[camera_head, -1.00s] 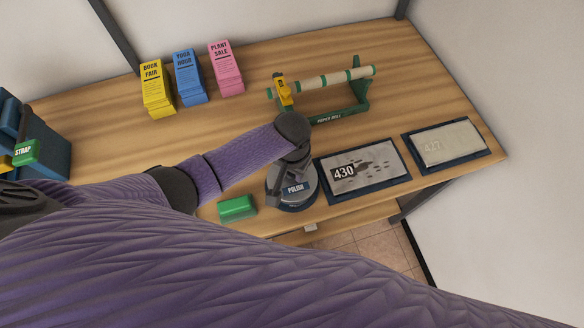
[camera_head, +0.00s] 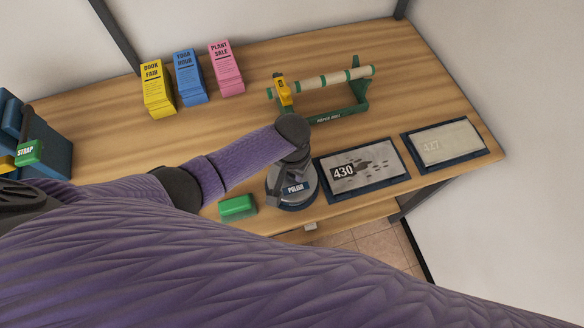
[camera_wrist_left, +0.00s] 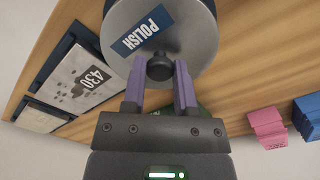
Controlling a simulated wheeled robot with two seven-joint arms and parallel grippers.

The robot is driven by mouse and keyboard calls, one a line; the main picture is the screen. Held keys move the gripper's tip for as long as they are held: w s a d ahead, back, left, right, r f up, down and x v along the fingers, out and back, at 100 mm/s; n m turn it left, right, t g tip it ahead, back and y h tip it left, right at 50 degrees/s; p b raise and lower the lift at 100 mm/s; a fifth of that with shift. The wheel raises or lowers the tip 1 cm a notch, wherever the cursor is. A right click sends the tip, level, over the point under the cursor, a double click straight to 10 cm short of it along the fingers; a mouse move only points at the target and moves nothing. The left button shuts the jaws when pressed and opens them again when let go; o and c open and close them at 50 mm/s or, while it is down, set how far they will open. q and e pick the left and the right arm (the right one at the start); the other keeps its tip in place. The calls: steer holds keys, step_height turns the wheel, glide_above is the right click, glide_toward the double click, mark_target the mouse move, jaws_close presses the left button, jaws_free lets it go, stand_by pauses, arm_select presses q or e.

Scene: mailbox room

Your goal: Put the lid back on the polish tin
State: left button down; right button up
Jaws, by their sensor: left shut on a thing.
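The polish tin's lid (camera_head: 303,180) is a round grey metal disc with a dark blue "POLISH" label and a dark knob. In the left wrist view the lid (camera_wrist_left: 183,52) fills the upper middle. My left gripper (camera_wrist_left: 160,75), also in the head view (camera_head: 280,178), is shut on the lid's knob, with a finger on either side. The dark blue tin (camera_head: 298,207) shows as a thin edge directly below the lid, at the table's front. The lid and gripper hide most of it, and I cannot tell whether the lid is fully seated. My right gripper is out of view.
A green block (camera_head: 237,206) lies left of the tin. The framed 430 plate (camera_head: 365,168) lies close on the right, with the 427 plate (camera_head: 445,145) beyond. A green roll stand (camera_head: 340,114) stands behind. The table's front edge (camera_head: 345,213) is near.

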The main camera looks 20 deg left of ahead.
arm_select(q)
jaws_free()
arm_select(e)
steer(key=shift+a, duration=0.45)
